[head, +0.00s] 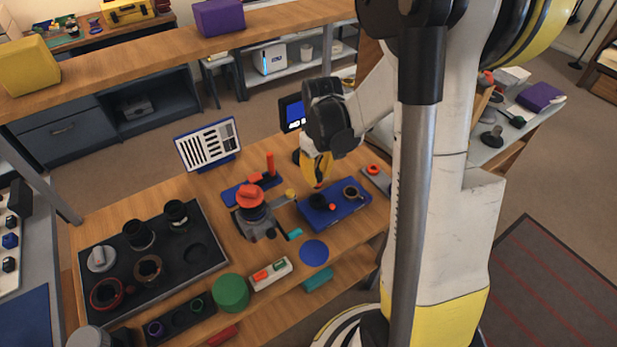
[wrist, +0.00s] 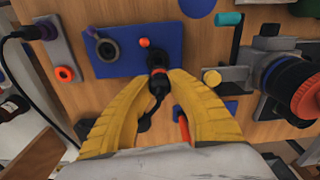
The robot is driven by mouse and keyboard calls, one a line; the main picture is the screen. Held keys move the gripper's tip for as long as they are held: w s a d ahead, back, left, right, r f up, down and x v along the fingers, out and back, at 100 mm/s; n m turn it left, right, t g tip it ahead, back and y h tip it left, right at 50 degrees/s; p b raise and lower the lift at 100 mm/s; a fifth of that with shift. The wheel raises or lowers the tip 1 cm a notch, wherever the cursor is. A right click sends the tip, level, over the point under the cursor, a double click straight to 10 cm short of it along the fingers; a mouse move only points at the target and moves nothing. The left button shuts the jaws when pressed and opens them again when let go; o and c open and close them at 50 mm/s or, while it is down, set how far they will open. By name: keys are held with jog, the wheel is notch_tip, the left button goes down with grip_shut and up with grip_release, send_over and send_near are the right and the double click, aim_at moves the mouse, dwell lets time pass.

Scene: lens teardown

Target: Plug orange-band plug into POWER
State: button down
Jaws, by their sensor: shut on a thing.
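My gripper (wrist: 158,82) is shut on a black plug (wrist: 156,88) with a thin orange band, and a dark cable trails from it between the yellow fingers. The plug's front end is at a round black socket (wrist: 156,58) on a blue board (wrist: 118,62). I cannot tell whether it is inside the socket or just above it. In the head view my gripper (head: 318,182) points down over the blue board (head: 345,212). A grey ring-shaped part (wrist: 106,48) and a small orange-red button (wrist: 144,42) are on the same board. No POWER label is readable.
A grey plate (wrist: 58,50) with an orange ring lies beside the board. A clamp-like fixture with a red-orange top (head: 250,195) stands to the left in the head view. A black tray (head: 205,262) of lens parts and a green cylinder (head: 231,292) are farther left.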

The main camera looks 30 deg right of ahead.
jog(key=shift+d+f+b, duration=0.25)
jog(key=shift+f+b, duration=0.1)
jog(key=shift+f, duration=0.3)
jog(key=shift+f+b, duration=1.8)
jog(key=shift+f, duration=0.5)
jog(key=shift+a+f+b, duration=0.1)
jog(key=shift+f+b, duration=0.8)
jog(key=shift+b, duration=0.25)
dwell(0.3)
jog(key=c, duration=1.2)
grip_release()
jog(key=shift+c, duration=0.2)
jog(key=shift+r, duration=0.1)
notch_tip(320, 180, up, 12)
jog(key=shift+s+f, duration=0.1)
